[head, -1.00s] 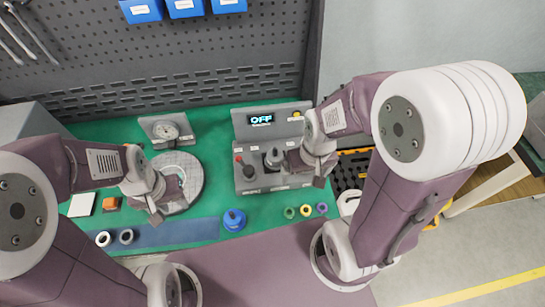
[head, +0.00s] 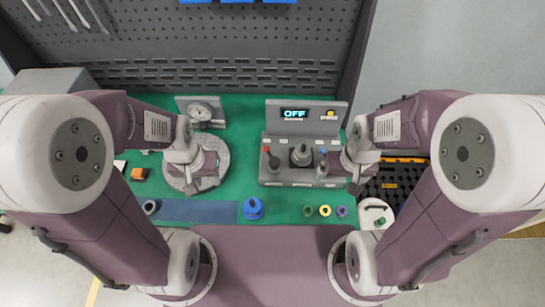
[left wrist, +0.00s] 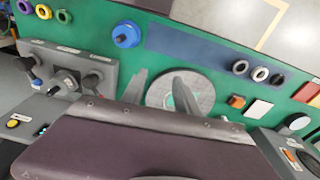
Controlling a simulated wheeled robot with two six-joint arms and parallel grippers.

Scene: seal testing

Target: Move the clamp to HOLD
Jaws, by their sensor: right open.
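The grey test unit (head: 290,178) stands on the green mat with its display (head: 294,114) reading OFF. A red-tipped lever (head: 267,151), a dark upright knob (head: 302,154) and another lever stand on its top. Which one is the clamp, and its small labels, I cannot tell. My right gripper (head: 357,187) is open just off the unit's right end. My left gripper (head: 193,188) is over the round grey plate (head: 218,150). In the left wrist view its fingers (left wrist: 160,86) are apart and empty, and the unit (left wrist: 48,58) shows at left.
A blue round part (head: 253,208) and several coloured rings (head: 325,211) lie along the front of the mat. A dial gauge (head: 200,111) stands behind the plate. A black and yellow crate (head: 400,180) and a white round container (head: 375,214) are at right. A pegboard closes the back.

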